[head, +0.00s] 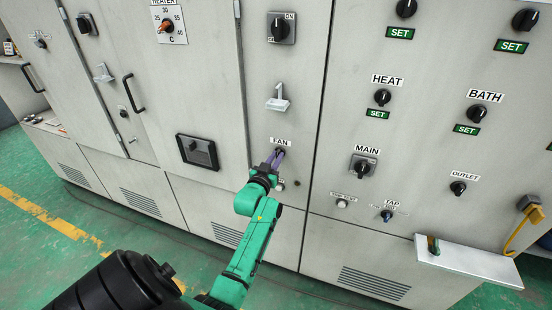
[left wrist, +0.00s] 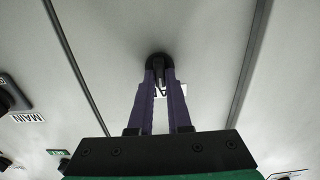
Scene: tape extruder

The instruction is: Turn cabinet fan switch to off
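The cabinet fan switch (left wrist: 158,58) is a round black knob with a raised handle. In the left wrist view it is at the top middle, on the grey panel. My left gripper (left wrist: 160,72) has two purple fingers, close together, one on each side of the handle. They appear shut on it. The FAN label (left wrist: 183,91) is partly hidden by the fingers. In the head view the FAN label (head: 281,142) shows on the cabinet, and my left gripper (head: 277,154) reaches up to the switch, largely covering it. My right gripper is not in view.
Below the fan switch is a small pale button (head: 280,187). A latch handle (head: 278,103) sticks out above it. The MAIN switch (head: 362,166) is to the right, and a dark framed panel (head: 197,151) to the left. A white shelf (head: 470,261) juts out at lower right.

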